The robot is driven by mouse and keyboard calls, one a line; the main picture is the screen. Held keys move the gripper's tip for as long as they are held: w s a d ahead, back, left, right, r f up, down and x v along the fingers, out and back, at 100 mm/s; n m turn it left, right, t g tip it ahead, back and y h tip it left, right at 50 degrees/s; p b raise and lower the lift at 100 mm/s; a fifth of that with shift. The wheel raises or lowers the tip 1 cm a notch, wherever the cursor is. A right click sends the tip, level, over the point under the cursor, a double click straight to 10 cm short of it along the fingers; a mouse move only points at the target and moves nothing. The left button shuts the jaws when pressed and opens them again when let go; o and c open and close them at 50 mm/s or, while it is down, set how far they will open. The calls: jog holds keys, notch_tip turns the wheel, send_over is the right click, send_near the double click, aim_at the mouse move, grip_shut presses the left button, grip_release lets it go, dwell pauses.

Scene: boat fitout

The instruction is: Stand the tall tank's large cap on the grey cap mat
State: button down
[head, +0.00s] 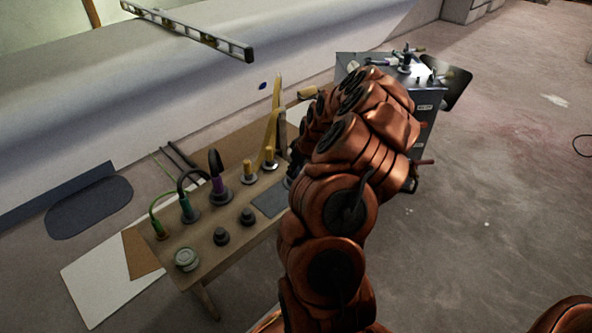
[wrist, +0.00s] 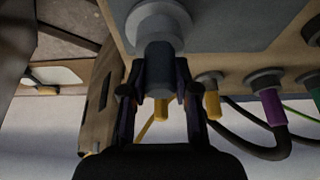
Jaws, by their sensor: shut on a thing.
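My gripper (wrist: 161,88) is shut on the dark stem of a cap (wrist: 158,62) with a wide light-grey round flange. The flange shows at the top of the wrist view, pointing away from my palm. The grey cap mat (wrist: 235,20) lies on the wooden bench just right of the flange there, and the flange seems to overlap its edge. I cannot tell whether the flange touches the mat. In the head view the mat (head: 270,201) is partly hidden by my copper arm, which also hides most of my gripper and the cap.
The bench (head: 205,225) also carries green, dark and purple hose fittings (head: 218,185), two yellow-topped fittings (head: 249,175), two black knobs (head: 221,236) and a pale round cap (head: 187,258). A tall dark box (head: 427,105) with fittings on top stands behind my arm. Floor at right is open.

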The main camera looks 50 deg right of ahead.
jog(key=c, duration=0.9)
grip_release()
jog(key=shift+o, duration=0.2)
jog(key=shift+s+r, duration=0.15)
jog(key=shift+r, duration=0.3)
jog(key=p+v, duration=0.2)
jog(key=v, duration=0.9)
jog(key=shift+p, duration=0.3)
